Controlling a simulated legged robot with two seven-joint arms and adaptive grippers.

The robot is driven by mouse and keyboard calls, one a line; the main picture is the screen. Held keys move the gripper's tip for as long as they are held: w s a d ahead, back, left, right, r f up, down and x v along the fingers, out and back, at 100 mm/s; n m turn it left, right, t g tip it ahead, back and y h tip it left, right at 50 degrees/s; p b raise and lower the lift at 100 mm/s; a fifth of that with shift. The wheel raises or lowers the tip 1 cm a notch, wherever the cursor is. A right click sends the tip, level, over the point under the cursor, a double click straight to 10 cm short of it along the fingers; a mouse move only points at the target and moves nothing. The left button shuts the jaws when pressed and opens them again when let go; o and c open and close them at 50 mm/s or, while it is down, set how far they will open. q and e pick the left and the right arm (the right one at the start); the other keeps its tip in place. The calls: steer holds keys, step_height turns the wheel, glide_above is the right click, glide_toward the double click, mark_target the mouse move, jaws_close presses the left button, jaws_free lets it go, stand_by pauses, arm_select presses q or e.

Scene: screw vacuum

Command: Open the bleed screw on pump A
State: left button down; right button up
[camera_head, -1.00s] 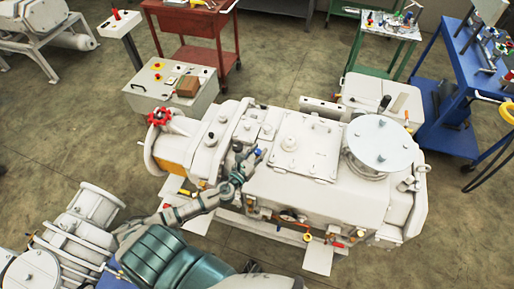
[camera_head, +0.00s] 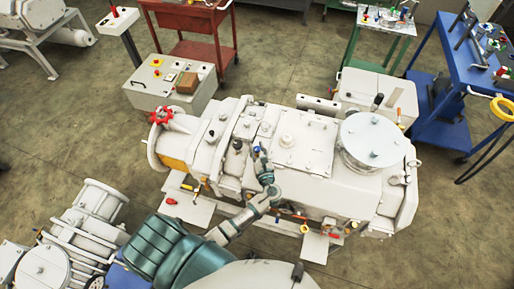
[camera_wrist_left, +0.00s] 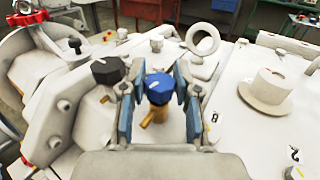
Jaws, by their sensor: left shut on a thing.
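The large white pump (camera_head: 345,192) fills the middle of the head view. A blue knob on a brass stem (camera_wrist_left: 158,88) stands upright on its top face, and it shows small in the head view (camera_head: 257,149). My left gripper (camera_wrist_left: 156,95) is shut on this blue knob, with one finger on each side of it; in the head view the gripper (camera_head: 262,160) reaches it from the front. A similar black knob (camera_wrist_left: 108,70) stands just left of the gripper. I cannot read which pump or screw is labelled A. My right gripper is not in view.
A red handwheel (camera_head: 160,116) is at the pump's left end. A round white cover (camera_head: 374,139) is on its right. A control box (camera_head: 172,84), a red cart (camera_head: 195,20) and a blue cart (camera_head: 440,115) stand around on open floor.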

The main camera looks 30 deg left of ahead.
arm_select(q)
steer(key=shift+w+r+n+g+y, duration=0.1)
steer(key=shift+r+n+g+y, duration=0.05)
steer(key=shift+n+g+y, duration=0.75)
steer(key=c, duration=0.8)
jaws_free()
steer(key=shift+d, duration=0.1)
